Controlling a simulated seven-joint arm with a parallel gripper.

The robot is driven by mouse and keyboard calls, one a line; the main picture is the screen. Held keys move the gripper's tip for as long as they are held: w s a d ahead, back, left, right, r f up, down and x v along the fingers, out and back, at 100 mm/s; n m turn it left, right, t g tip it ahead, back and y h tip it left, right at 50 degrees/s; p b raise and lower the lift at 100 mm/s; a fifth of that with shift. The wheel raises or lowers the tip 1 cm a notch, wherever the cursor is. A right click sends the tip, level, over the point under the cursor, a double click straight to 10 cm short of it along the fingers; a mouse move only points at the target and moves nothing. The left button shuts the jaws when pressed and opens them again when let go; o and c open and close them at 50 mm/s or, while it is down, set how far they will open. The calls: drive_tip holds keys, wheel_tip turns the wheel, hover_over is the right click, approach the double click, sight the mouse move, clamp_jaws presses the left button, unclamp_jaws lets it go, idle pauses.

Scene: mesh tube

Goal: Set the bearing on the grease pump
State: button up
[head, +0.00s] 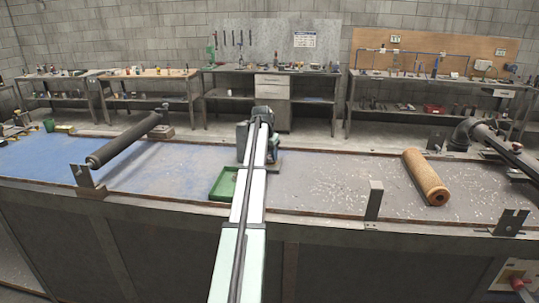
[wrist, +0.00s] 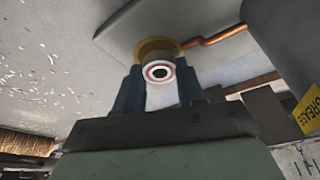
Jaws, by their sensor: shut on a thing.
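In the wrist view my gripper (wrist: 158,90) has its two dark fingers closed on the bearing (wrist: 150,72), a small pale ring with a reddish band and a dark centre. Just beyond the bearing is a brass-coloured round part (wrist: 156,46) on a grey body with a copper pipe (wrist: 215,36), which looks like the grease pump. I cannot tell whether bearing and brass part touch. In the head view my arm reaches out to the grease pump (head: 273,157) on the bench and covers much of it.
A green tray (head: 223,184) lies just left of my arm. A dark roller (head: 125,140) on brackets is at left, a tan roller (head: 426,177) at right, with an upright bracket (head: 374,200) near the front edge. A yellow label (wrist: 309,109) shows at the wrist view's right.

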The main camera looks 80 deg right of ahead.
drive_tip(key=shift+f, duration=0.4)
idle(0.4)
drive_tip(key=o, duration=1.2)
drive_tip(key=shift+c, duration=0.2)
drive_tip(key=v, duration=1.3)
drive_tip(key=shift+r, duration=0.4)
drive_tip(key=shift+a, duration=0.1)
